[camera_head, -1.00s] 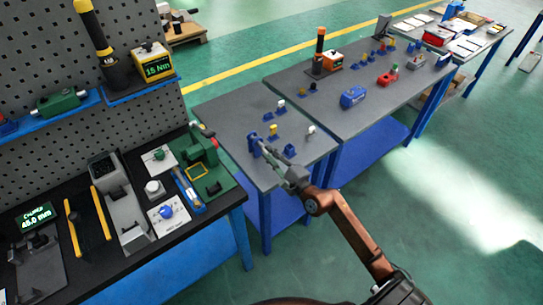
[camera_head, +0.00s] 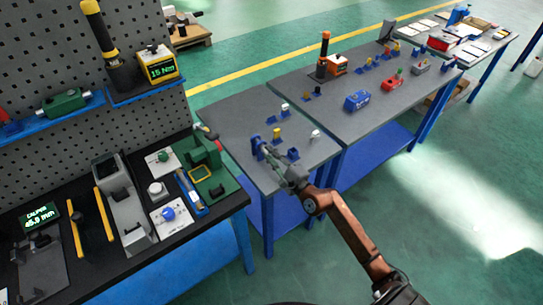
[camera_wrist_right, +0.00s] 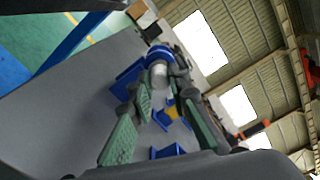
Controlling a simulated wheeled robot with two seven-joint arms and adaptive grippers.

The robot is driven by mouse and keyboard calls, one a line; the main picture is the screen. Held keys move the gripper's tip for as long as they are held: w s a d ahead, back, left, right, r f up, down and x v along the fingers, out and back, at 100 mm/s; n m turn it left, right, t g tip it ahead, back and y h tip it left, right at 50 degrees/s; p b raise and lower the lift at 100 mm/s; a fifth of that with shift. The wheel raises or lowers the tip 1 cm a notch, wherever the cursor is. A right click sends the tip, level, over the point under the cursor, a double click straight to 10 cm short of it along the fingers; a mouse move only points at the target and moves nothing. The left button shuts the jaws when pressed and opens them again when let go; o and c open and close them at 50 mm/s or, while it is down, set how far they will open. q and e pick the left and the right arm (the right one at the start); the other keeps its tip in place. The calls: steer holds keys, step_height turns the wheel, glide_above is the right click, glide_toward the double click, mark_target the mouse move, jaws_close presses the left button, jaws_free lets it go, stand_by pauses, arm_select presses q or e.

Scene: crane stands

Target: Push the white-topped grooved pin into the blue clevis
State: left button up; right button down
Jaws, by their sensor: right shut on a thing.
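The blue clevis (camera_head: 257,147) stands upright near the left part of the small grey table. It also shows in the right wrist view (camera_wrist_right: 158,51), straight ahead of the fingers. My right gripper (camera_head: 270,155) reaches in from the lower right and is at the clevis. In the wrist view its fingers (camera_wrist_right: 157,84) are shut on a pale, silver-white pin (camera_wrist_right: 158,73), which lies in line with the clevis. The fingers hide part of the pin, and I cannot tell how deep it sits. My left gripper is not in view.
Nearby on the table are a yellow-topped piece (camera_head: 277,133) and white-topped pieces (camera_head: 315,134) (camera_head: 285,108) in blue holders. A small blue holder (camera_head: 293,153) stands close beside my right gripper. A black bench (camera_head: 95,270) with tools is at left.

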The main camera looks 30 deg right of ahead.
steer(key=shift+w, duration=0.6)
steer(key=c, duration=1.7)
jaws_free()
steer(key=shift+c, duration=0.2)
steer(key=shift+s+d+p, duration=0.1)
steer(key=shift+s+p, duration=0.45)
steer(key=shift+s, duration=1.9)
steer(key=shift+s, duration=0.2)
steer(key=s, duration=1.1)
steer(key=shift+s+d, duration=0.35)
steer(key=shift+d, duration=0.1)
